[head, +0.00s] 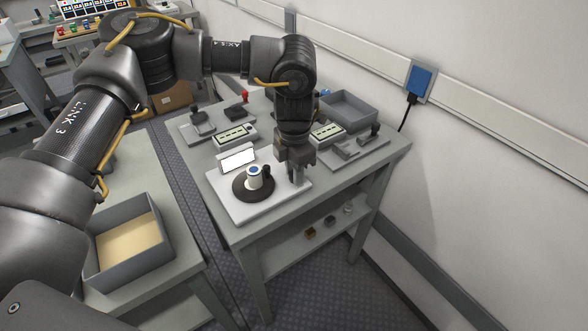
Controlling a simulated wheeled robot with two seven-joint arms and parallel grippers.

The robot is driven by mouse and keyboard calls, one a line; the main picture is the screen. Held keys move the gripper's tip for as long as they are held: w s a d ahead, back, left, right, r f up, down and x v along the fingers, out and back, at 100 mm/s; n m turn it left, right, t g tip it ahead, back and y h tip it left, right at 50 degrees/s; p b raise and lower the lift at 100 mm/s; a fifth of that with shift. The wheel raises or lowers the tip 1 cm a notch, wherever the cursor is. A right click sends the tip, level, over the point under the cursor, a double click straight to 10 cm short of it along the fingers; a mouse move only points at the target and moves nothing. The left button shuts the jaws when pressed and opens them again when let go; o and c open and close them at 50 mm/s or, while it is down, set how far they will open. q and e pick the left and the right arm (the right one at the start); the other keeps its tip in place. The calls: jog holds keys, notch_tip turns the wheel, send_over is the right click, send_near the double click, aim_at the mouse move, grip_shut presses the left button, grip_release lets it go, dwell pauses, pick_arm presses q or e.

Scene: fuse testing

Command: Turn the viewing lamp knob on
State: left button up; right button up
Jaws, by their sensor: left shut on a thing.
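The viewing lamp unit has a white base plate (228,207) on the far table, with a small lit white panel (238,159) at its back. A black round disc (241,194) on the plate carries a white cylinder with a blue top (254,177) and a small black piece (267,170). My left gripper (296,176) points down at the right side of the plate. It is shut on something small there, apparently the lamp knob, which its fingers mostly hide. I cannot tell the knob's turn angle. My right gripper is not in view.
Behind the plate stand small meters (235,135), switch-like units with a red handle (245,96), and a grey bin (349,111). A wall runs close along the right with a blue socket (421,81). An open grey tray (128,241) sits on the nearer left table.

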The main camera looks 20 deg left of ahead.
pick_arm(q)
jog(key=shift+r+m, duration=0.1)
jog(key=shift+m, duration=0.9)
jog(key=shift+w, duration=0.1)
jog(key=o, duration=1)
notch_tip(320, 180, up, 11)
jog(key=shift+f, duration=0.15)
